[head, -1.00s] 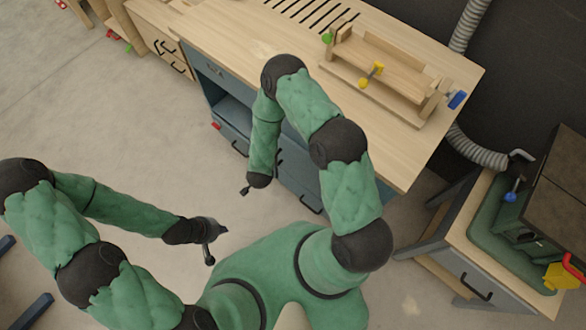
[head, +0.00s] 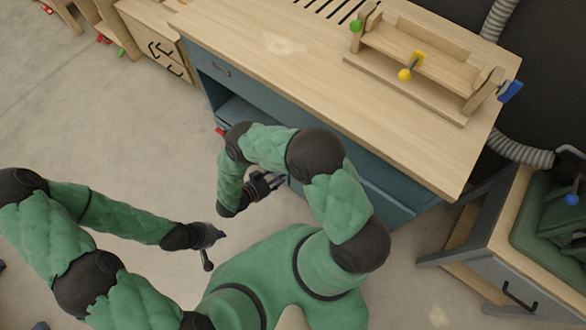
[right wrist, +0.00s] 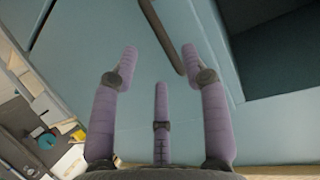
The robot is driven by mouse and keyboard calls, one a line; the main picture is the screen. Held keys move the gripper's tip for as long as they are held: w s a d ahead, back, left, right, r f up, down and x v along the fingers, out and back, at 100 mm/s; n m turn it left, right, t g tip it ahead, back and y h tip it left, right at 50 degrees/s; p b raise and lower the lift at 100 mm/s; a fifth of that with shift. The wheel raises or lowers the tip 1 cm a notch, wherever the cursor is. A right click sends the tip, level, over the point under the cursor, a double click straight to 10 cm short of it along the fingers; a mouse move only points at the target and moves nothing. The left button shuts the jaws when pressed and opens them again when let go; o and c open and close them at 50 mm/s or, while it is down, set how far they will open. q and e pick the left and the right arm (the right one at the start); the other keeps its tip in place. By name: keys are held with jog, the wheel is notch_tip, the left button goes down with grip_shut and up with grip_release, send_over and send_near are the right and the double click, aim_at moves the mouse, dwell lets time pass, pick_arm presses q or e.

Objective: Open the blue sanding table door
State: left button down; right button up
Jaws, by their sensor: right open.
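The blue sanding table has a wooden top (head: 300,85) and a blue body (head: 385,180) in the head view. My right gripper (head: 276,182) points at its front, and my arm hides much of that front. In the right wrist view a blue door panel (right wrist: 85,70) fills the middle. A dark bar handle (right wrist: 163,36) runs down between the open fingertips of my right gripper (right wrist: 160,55). The fingers look empty; I cannot tell whether they touch the handle. My left gripper (head: 208,250) hangs over the floor, apart from the table; its opening is unclear.
A wooden jig (head: 420,60) with coloured knobs stands on the tabletop. A grey hose (head: 520,152) and a grey cabinet (head: 500,265) are at the right. A wooden drawer unit (head: 160,40) stands at the upper left. Floor is free at the left.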

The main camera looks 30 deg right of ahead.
jog(key=b+x, duration=0.2)
jog(key=x, duration=0.5)
jog(key=shift+w+d+f, duration=0.1)
jog(key=shift+d+f, duration=0.1)
grip_shut()
